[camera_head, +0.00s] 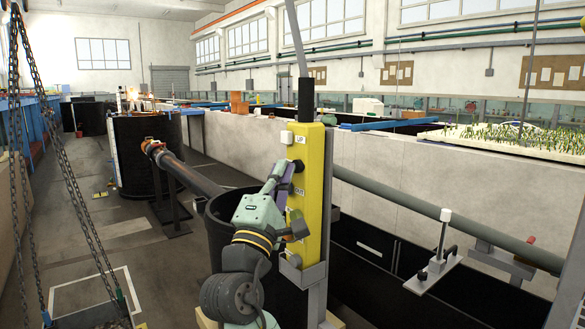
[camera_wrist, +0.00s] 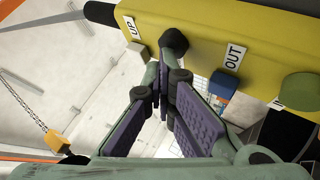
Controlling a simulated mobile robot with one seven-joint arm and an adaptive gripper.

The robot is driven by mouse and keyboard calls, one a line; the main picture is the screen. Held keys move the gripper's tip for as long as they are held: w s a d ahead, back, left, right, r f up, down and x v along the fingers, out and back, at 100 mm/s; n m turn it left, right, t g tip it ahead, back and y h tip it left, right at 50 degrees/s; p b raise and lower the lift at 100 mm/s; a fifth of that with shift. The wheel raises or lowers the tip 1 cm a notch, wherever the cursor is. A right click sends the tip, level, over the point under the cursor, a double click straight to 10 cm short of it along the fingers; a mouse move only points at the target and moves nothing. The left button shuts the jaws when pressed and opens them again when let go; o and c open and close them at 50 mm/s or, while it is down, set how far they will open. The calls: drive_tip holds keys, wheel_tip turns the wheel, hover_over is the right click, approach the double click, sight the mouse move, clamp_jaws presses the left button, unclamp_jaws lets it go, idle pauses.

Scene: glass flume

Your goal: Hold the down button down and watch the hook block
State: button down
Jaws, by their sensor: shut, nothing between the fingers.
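The yellow pendant box (camera_head: 312,190) hangs upright on its cable in the head view; it also fills the top of the wrist view (camera_wrist: 225,30). A pale button (camera_wrist: 137,53) sits beside the UP label. A black button (camera_wrist: 174,40) lies between UP and OUT; no DOWN label shows. My gripper (camera_head: 287,168) is shut and empty, its fingertips (camera_wrist: 166,72) at the black button. Whether they touch or press it I cannot tell. A yellow-orange block on a chain (camera_wrist: 60,144) shows at lower left in the wrist view; I cannot tell whether it is the hook block.
A blue button (camera_wrist: 222,84) and an olive button (camera_wrist: 301,88) lie further along the pendant. Chains (camera_head: 72,190) hang at the left in the head view. A black tub (camera_head: 220,215) stands behind my gripper. A grey pipe (camera_head: 430,210) runs to the right.

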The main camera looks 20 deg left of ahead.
drive_tip(key=shift+s+a, duration=0.6)
drive_tip(key=shift+s, duration=0.2)
drive_tip(key=shift+s+a, duration=0.8)
drive_tip(key=shift+s, duration=0.2)
drive_tip(key=shift+s+a, duration=0.75)
drive_tip(key=shift+s, duration=0.25)
